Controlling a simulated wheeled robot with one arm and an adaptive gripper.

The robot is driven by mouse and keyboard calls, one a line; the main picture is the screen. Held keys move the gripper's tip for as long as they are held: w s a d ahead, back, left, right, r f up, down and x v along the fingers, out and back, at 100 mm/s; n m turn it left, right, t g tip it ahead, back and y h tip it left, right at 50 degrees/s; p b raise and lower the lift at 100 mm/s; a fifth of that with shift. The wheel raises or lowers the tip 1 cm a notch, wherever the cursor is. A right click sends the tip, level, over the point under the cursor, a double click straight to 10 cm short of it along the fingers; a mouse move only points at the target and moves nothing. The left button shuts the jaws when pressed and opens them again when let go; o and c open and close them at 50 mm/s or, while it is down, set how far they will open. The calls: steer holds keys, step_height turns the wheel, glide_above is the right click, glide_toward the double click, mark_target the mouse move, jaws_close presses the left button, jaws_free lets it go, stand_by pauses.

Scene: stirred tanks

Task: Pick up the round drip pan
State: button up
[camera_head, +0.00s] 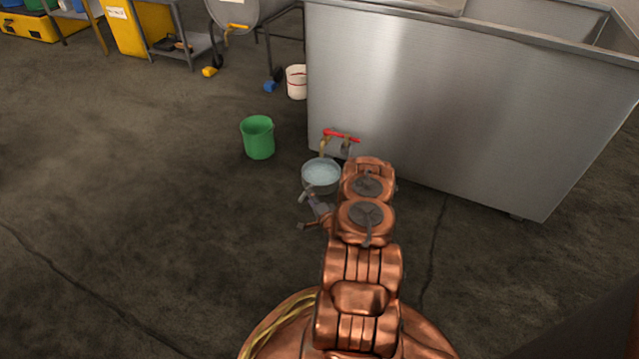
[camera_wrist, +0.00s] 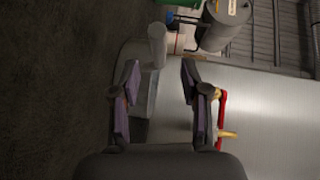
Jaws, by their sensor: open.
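The round drip pan (camera_head: 321,172) is a grey metal pan with pale bluish liquid in it. It sits on the floor under the red-handled tap (camera_head: 341,135) of the big steel tank. My gripper (camera_head: 312,207) is low, on the near side of the pan, partly hidden by my arm. In the wrist view its two fingers (camera_wrist: 160,75) are spread apart. A grey piece with a rounded end (camera_wrist: 157,45), seemingly the pan's handle, shows between and beyond the fingertips. I cannot tell whether a finger touches it.
The steel tank (camera_head: 450,110) stands close on the right. A green bucket (camera_head: 258,138) stands left of the pan, and a white bucket (camera_head: 297,82) stands behind. A grey cart (camera_head: 185,45) is farther back. The floor at left is clear.

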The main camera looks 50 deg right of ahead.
steer(key=shift+b+x, duration=1.75)
steer(key=shift+x, duration=0.65)
steer(key=shift+w+d, duration=0.15)
steer(key=shift+w, duration=0.05)
jaws_close()
